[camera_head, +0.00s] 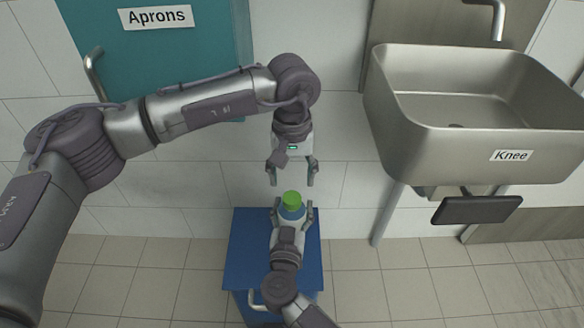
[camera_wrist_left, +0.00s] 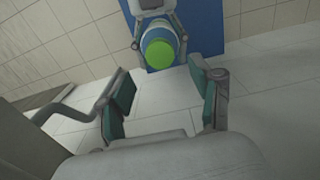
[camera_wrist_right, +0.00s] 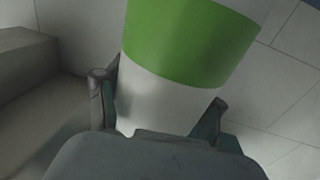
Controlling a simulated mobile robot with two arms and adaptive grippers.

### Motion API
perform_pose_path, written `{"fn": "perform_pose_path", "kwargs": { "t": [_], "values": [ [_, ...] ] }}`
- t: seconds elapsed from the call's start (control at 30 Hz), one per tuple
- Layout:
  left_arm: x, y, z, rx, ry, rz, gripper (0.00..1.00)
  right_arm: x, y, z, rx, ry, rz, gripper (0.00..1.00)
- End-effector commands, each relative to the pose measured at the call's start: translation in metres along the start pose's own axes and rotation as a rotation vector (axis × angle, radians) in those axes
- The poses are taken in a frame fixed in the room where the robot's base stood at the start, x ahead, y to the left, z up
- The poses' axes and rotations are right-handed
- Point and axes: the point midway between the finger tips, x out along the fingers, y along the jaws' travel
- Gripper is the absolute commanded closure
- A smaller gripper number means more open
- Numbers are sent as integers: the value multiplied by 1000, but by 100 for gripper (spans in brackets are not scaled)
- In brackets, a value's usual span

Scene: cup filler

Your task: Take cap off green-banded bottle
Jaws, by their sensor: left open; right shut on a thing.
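The green-banded bottle (camera_wrist_right: 180,95) is white with a wide green band and fills much of the right wrist view. My right gripper (camera_head: 291,212) is shut around the bottle's body and holds it up over the blue cabinet. The green cap (camera_head: 291,198) is on the bottle's top, and it also shows with a blue ring around it in the left wrist view (camera_wrist_left: 160,47). My left gripper (camera_head: 292,176) is open and empty, pointing down just above the cap and apart from it. Its fingers also show in the left wrist view (camera_wrist_left: 165,95).
A blue cabinet (camera_head: 247,262) with a handle stands below the grippers. A steel sink (camera_head: 475,110) labelled "Knee" with a dark knee panel (camera_head: 476,210) is on the right. A teal "Aprons" door (camera_head: 190,55) is at the upper left.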

Motion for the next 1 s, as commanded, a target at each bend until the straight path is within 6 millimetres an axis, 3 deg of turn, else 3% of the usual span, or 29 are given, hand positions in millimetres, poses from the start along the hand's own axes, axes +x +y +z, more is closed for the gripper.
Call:
{"fn": "perform_pose_path", "kwargs": {
  "t": [0.33, 0.77, 1.0],
  "values": [
    [52, 0, 0, -4, -3, 1, 36, 0, 0, 0, 0, 0, 0, 100],
    [64, 0, 0, -4, -1, 1, 36, 0, 0, 0, 0, 0, 0, 100],
    [63, 0, 0, -4, 0, 1, 74, 0, 0, 0, 0, 0, 0, 100]
  ]
}}
